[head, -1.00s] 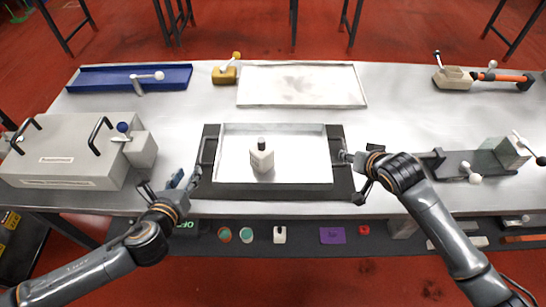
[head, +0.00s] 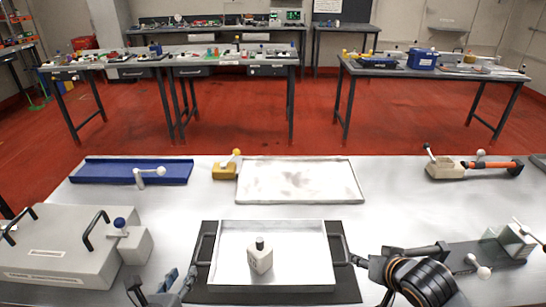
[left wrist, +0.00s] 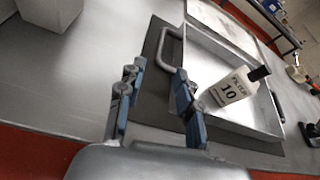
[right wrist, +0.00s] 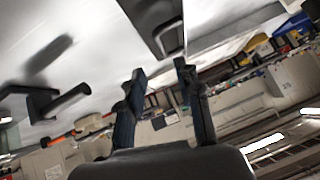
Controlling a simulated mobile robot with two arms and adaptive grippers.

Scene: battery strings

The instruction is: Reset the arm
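A silver tray (head: 225,275) with two side handles sits on a dark mat. A white bottle with a black cap (head: 260,257) stands in it; its label shows in the left wrist view (left wrist: 233,90). My left gripper (head: 152,285) is by the tray's left handle (head: 204,250). In the left wrist view its fingers (left wrist: 157,78) are spread and empty, with the handle beyond them. My right gripper (head: 376,275) is just right of the tray. In the right wrist view its fingers (right wrist: 161,72) are apart and empty, close to the right handle (right wrist: 170,40).
A grey box with black handles (head: 65,250) stands at the left. A blue tray (head: 110,172), a yellow lever block (head: 224,170) and a pale flat tray (head: 300,180) lie behind. A lever fixture (head: 510,245) is at the right. Further tables stand across the red floor.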

